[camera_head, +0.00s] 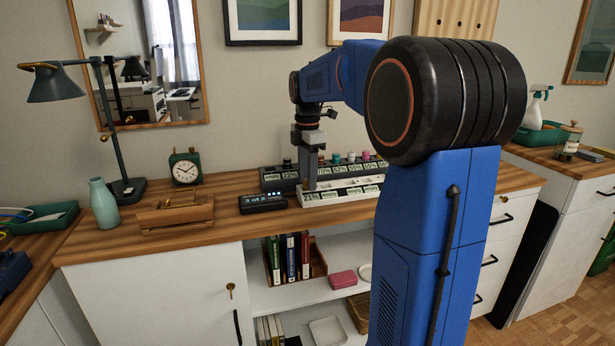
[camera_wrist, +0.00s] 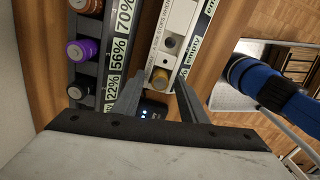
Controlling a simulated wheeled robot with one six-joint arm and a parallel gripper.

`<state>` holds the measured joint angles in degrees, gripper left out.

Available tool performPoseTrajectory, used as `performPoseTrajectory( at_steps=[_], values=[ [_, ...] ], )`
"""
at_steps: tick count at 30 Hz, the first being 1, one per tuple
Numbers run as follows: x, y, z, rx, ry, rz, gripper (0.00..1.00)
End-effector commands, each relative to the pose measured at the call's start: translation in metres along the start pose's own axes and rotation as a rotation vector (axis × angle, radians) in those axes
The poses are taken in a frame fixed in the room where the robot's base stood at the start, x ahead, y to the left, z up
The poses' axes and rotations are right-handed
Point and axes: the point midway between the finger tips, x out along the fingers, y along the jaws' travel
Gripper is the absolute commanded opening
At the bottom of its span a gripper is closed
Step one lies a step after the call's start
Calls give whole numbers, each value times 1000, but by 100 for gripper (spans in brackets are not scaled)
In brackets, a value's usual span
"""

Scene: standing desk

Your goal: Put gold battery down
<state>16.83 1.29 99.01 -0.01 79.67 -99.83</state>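The gold battery (camera_wrist: 160,78) shows end-on in the wrist view, at the near end of the white holder (camera_wrist: 185,22). It appears to be seated in a slot there. My gripper (camera_wrist: 158,84) has its two fingers on either side of the battery, with a visible gap at each side. In the head view my gripper (camera_head: 308,184) points down at the left end of the white holder (camera_head: 345,194), and the gold battery cannot be made out there.
A dark rack (camera_head: 272,177) with several batteries and percent labels stands behind the white holder. A small black display box (camera_head: 262,203) is just left of it. A wooden stand (camera_head: 175,214), clock (camera_head: 185,168), green vase (camera_head: 103,204) and lamp (camera_head: 55,84) are further left.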

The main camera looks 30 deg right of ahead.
Motion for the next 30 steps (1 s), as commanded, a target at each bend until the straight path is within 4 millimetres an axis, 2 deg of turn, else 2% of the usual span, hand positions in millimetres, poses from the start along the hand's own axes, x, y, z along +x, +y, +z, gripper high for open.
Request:
performPoseTrajectory(
  at_steps=[8,13,24,30],
  values=[
    [-1,0,0,0,0,0,38],
    [-12,1,0,0,0,3,38],
    [-80,1,0,0,-1,3,38],
    [-109,1,0,0,0,1,38]
  ],
)
